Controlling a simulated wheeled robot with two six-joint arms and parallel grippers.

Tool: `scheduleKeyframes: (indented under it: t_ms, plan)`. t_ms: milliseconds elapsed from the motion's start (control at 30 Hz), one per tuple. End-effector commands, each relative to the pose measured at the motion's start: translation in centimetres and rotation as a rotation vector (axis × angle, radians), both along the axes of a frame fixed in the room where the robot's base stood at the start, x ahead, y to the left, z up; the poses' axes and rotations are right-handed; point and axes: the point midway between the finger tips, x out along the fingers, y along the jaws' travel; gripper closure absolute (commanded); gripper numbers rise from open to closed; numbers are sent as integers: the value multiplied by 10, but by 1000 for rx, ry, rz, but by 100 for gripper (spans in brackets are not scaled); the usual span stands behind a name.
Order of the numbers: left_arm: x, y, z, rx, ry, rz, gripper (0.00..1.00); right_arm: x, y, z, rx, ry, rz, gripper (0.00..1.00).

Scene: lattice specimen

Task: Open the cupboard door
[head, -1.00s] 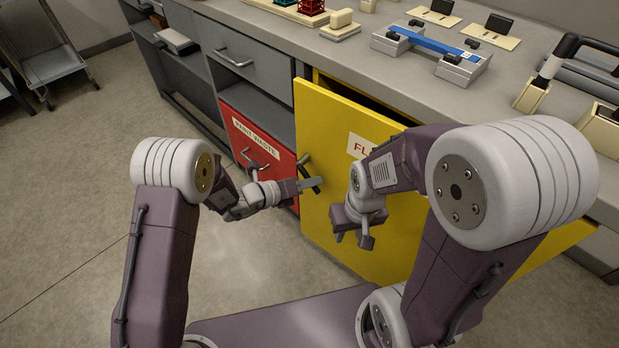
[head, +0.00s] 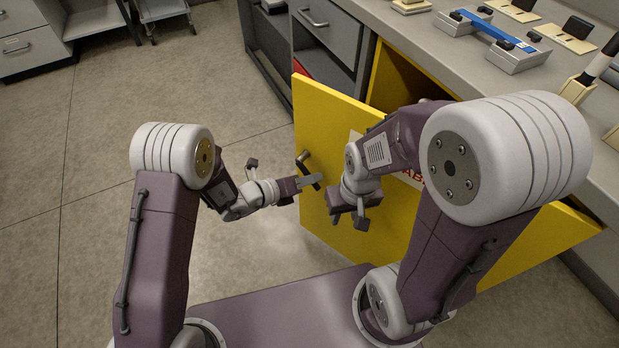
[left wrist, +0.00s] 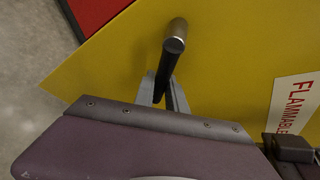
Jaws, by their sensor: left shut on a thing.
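The yellow cupboard door (head: 322,112) stands partly open, its left edge swung out from the yellow cupboard frame (head: 392,78). A dark bar handle (head: 304,160) is on the door near its left edge. My left gripper (head: 314,180) is shut on the handle. In the left wrist view the handle (left wrist: 174,52) runs down between the fingers (left wrist: 163,90), with the yellow door (left wrist: 120,60) behind it. My right gripper (head: 349,217) hangs in front of the door, apart from the handle; its fingers look spread and empty. My right arm hides part of the door and its label.
The grey counter (head: 410,28) above the cupboard holds a blue-handled fixture (head: 495,35) and several other items. Grey drawers (head: 325,22) stand left of the cupboard. The floor (head: 130,100) at the left is clear.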

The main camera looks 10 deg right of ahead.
Motion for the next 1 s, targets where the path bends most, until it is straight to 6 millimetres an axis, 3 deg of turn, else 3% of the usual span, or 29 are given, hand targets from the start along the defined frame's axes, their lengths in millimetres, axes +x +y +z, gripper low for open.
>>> scheduleKeyframes:
  t_ms: [67, 100, 167, 500, 800, 1000]
  plan:
    - [0, -1, 1, -3, -3, -1, 100, 0, 0, 0, 0, 0, 0, 64]
    - [0, -1, 1, -2, -3, -1, 76, 0, 0, 0, 0, 0, 0, 64]
    - [0, 0, 1, -2, -1, -1, 62, 0, 0, 0, 0, 0, 0, 64]
    - [-1, 4, 3, 0, 1, 3, 62, 0, 0, 3, 0, 0, 0, 64]
    - [-21, 57, 30, 0, 2, 8, 62, 0, 0, 31, 0, 0, 0, 64]
    - [-30, 77, 36, 0, 1, 3, 62, 0, 0, 36, 0, 0, 0, 64]
